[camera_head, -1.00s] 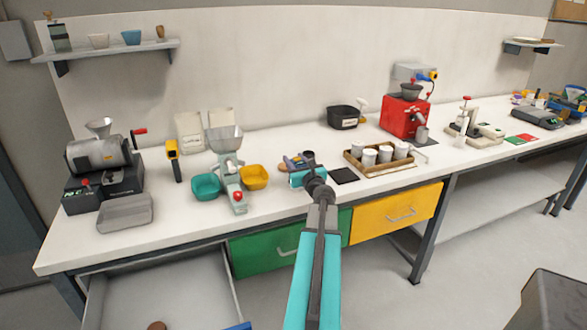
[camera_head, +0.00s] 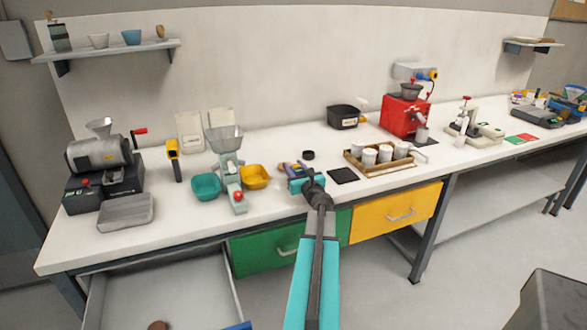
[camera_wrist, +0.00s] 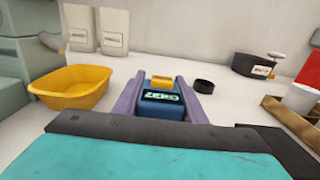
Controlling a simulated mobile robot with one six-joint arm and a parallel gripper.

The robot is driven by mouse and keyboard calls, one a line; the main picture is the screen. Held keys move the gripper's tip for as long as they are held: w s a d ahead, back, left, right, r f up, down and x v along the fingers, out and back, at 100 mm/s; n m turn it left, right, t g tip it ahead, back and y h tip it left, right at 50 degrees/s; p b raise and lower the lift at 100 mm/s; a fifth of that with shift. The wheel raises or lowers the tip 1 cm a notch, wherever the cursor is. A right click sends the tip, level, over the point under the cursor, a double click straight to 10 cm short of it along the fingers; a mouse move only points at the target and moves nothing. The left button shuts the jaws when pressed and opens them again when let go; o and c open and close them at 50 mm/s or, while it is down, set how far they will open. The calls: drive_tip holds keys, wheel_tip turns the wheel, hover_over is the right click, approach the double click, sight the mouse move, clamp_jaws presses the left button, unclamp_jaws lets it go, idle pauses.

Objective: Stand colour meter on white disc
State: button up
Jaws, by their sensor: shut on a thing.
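The colour meter (camera_wrist: 160,101) is a small blue block with an orange-yellow end and a display that seems to read "ZERO". My gripper (camera_wrist: 154,84) has its two purple fingers along the meter's sides and is shut on it. In the head view my gripper (camera_head: 296,168) is over the front middle of the bench, and the meter is mostly hidden by the wrist. I cannot tell whether the meter touches the bench. A low black round piece (camera_head: 308,155) stands just behind the gripper; it also shows right of the meter in the wrist view (camera_wrist: 203,86). I cannot make out a white disc.
A dark square mat (camera_head: 343,175) and a wooden tray (camera_head: 387,172) with white cups are to the right. A black bin (camera_head: 343,117) stands behind. An open drawer (camera_head: 165,285) is below left.

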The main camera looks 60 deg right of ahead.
drive_tip(key=shift+f, duration=0.1)
drive_tip(key=o, duration=1.4)
drive_tip(key=shift+c, duration=0.2)
drive_tip(key=shift+b+v, duration=0.95)
drive_tip(key=shift+v, duration=5.1)
drive_tip(key=shift+w+a, duration=0.1)
drive_tip(key=shift+w, duration=0.05)
